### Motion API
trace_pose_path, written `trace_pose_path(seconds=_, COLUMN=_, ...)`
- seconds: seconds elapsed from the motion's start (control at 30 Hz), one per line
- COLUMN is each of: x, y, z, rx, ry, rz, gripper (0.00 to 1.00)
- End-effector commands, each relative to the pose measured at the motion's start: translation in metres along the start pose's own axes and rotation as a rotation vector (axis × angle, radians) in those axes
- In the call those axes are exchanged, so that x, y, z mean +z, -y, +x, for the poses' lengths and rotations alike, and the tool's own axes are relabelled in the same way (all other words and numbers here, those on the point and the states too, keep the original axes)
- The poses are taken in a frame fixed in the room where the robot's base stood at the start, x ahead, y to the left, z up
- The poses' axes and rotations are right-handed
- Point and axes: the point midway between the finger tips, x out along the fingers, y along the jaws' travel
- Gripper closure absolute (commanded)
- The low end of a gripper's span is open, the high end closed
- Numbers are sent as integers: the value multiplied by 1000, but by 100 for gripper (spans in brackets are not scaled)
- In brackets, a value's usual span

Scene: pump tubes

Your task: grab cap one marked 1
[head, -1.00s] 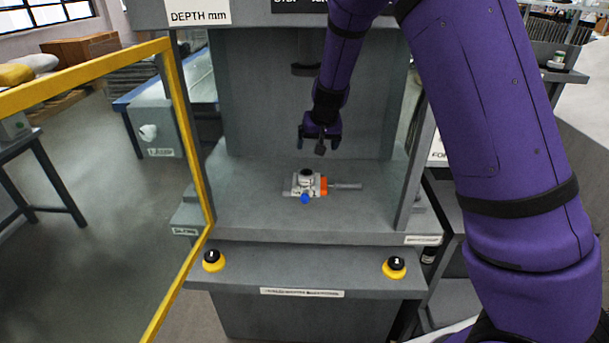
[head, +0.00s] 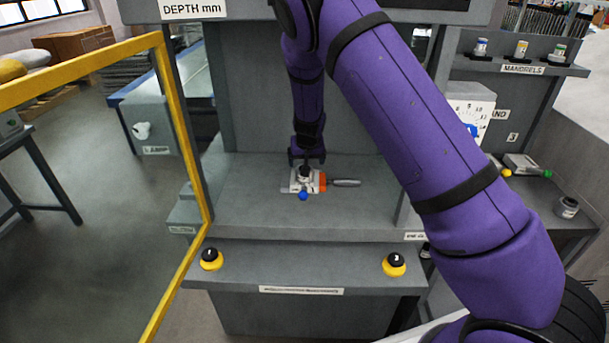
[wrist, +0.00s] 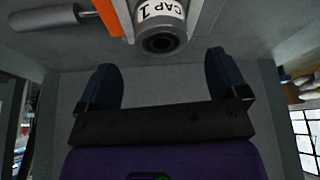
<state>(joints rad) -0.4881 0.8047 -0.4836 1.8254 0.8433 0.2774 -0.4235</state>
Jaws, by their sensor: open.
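In the wrist view the cap marked "CAP 1" (wrist: 161,28) is a grey cylinder with a white label and a dark round hole. It sits at the top edge, ahead of my open gripper (wrist: 165,75), between the lines of its two fingers but beyond their tips. In the head view my gripper (head: 307,157) is at the white-and-orange fixture (head: 296,186) on the press bed. The cap's dark top (head: 304,173) shows just below the fingers there. Whether the fingers touch it cannot be told from the head view.
The fixture has a blue knob (head: 303,196) in front and a grey handle (head: 346,182) to the right. A yellow-framed guard (head: 187,130) stands at left. Black push buttons (head: 394,264) are on the front ledge. A mandrel shelf (head: 520,66) is at right.

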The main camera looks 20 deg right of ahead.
Motion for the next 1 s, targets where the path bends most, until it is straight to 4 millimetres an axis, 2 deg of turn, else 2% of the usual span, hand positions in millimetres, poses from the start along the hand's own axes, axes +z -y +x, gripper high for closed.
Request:
trace_pose_path(seconds=0.3, x=1, y=2, z=41, rx=2, ry=3, rz=1, gripper=8)
trace_pose_path(seconds=0.6, x=0, y=3, z=46, rx=0, ry=1, rz=1, gripper=8)
trace_pose_path(seconds=0.63, x=0, y=3, z=46, rx=0, ry=1, rz=1, gripper=10)
trace_pose_path(seconds=0.67, x=0, y=3, z=46, rx=0, ry=1, rz=1, gripper=17)
trace_pose_path(seconds=0.9, x=0, y=3, z=46, rx=0, ry=1, rz=0, gripper=70)
trace_pose_path(seconds=1.0, x=0, y=3, z=46, rx=0, ry=1, rz=1, gripper=75)
